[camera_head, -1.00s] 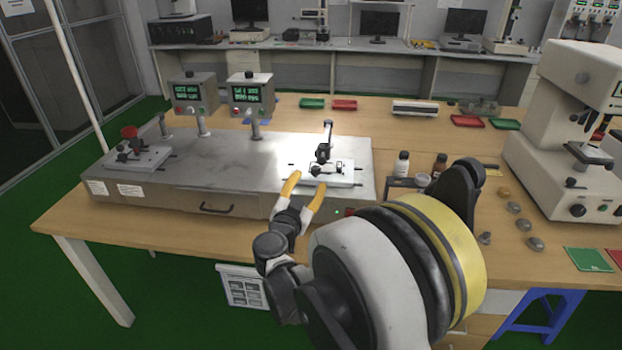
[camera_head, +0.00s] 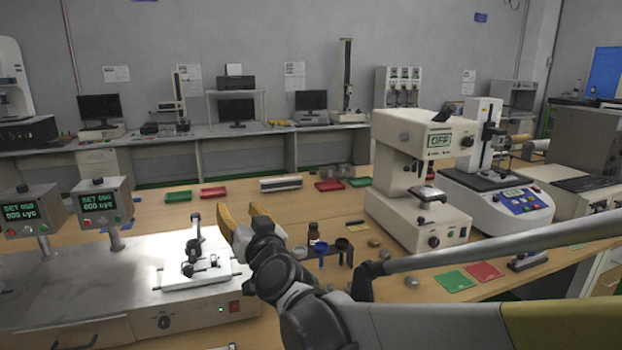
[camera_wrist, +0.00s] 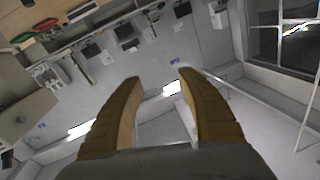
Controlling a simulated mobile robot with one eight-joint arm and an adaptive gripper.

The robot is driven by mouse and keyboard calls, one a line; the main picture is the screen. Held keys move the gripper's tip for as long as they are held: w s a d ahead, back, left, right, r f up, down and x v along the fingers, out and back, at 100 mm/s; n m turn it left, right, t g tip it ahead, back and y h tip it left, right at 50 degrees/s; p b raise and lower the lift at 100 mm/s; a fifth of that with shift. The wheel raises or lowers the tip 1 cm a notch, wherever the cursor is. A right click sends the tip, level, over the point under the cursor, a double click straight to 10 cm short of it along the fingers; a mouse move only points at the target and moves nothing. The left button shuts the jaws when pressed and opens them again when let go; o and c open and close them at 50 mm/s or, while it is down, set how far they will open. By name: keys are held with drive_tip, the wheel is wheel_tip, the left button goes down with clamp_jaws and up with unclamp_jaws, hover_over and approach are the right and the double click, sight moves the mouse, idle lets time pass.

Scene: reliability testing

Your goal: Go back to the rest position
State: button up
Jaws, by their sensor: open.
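My gripper (camera_head: 246,214) is open, with its two yellow-brown fingers apart and nothing visible between them. In the head view it is raised over the table, just right of the clamp fixture (camera_head: 196,272) on the metal test bench (camera_head: 95,290). In the wrist view the fingers (camera_wrist: 156,90) point at the room's far wall, and the picture is tilted. The fixture is clear of my fingers in the head view.
Two display boxes (camera_head: 103,203) stand at left. A white tester (camera_head: 405,170) stands further right. Red and green trays (camera_head: 213,192) lie behind.

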drive_tip(key=s+d+f+m+g+h, duration=0.1)
drive_tip(key=s+d+f+g+h, duration=0.2)
drive_tip(key=s+d, duration=0.6)
drive_tip(key=s+d+f+m+g+h, duration=0.1)
drive_tip(key=s+d+f+g+h, duration=0.2)
drive_tip(key=s+d+f, duration=0.5)
drive_tip(key=s+d+f+m+g+h, duration=0.1)
drive_tip(key=s+d+f+g+h, duration=0.2)
drive_tip(key=d, duration=1.4)
drive_tip(key=s+f, duration=0.3)
drive_tip(key=s, duration=0.4)
drive_tip(key=shift+d+f, duration=0.2)
drive_tip(key=shift+d, duration=0.1)
